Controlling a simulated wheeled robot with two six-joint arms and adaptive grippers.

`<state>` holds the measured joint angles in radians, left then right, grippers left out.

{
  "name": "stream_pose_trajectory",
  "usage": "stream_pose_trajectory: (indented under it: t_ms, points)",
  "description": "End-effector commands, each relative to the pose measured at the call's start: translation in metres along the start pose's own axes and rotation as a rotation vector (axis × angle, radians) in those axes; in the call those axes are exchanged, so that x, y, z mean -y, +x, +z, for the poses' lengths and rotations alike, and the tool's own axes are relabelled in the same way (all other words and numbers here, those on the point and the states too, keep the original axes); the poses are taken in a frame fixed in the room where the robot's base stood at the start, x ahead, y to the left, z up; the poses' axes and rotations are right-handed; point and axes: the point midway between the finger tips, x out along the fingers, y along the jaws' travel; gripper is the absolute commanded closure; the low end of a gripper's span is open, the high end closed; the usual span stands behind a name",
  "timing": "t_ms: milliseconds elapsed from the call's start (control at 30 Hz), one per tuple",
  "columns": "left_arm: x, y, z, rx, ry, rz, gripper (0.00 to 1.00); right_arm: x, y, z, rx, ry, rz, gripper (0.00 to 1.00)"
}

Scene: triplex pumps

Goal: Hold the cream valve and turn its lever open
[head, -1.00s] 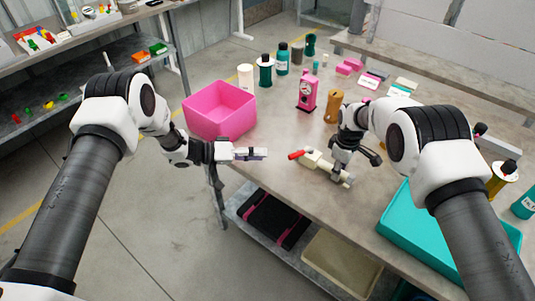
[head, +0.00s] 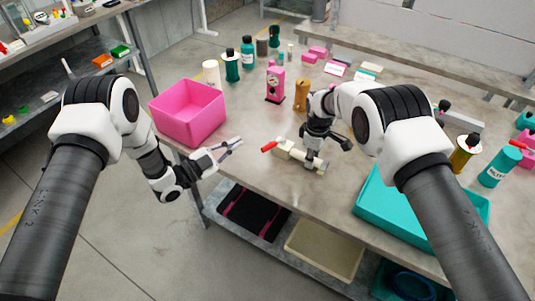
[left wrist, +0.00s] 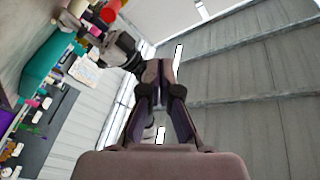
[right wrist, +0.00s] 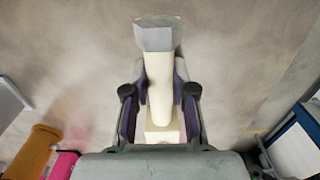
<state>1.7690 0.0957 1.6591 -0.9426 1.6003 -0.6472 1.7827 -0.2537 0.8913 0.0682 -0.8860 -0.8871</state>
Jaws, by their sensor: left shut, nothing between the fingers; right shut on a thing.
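The cream valve (head: 290,149) lies on the table near its front edge, with its red lever (head: 269,146) sticking out at the left end and a grey end at the right. My right gripper (head: 312,150) is shut on the valve's body near the grey end. In the right wrist view the cream body (right wrist: 160,95) sits between the fingers, with the grey end (right wrist: 155,37) beyond them; the red lever is hidden there. My left gripper (head: 236,146) is shut and empty, left of the red lever and apart from it. Its closed fingers show in the left wrist view (left wrist: 157,75).
A pink bin (head: 190,115) stands left on the table, behind my left gripper. A teal tray (head: 372,215) lies at the right front. A pink pump (head: 275,85), an orange bottle (head: 301,96) and several other bottles stand behind the valve. The table around the lever is clear.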

Motion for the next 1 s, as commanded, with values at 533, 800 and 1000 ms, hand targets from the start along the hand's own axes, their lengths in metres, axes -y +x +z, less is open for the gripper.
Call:
stream_pose_trajectory:
  t_ms: [533, 800, 1000]
  points:
    - [-0.11, -0.016, -0.042, 0.272, 0.662, 0.028, 1.0, 0.0, 0.0, 0.0, 0.0, 0.0, 0.0, 1.0]
    - [-0.107, 0.029, -0.03, 0.269, 0.663, 0.024, 1.0, 0.0, 0.0, 0.0, 0.0, 0.0, 0.0, 1.0]
    - [-0.104, 0.072, -0.018, 0.269, 0.661, 0.025, 1.0, 0.0, 0.0, 0.0, 0.0, 0.0, 0.0, 1.0]
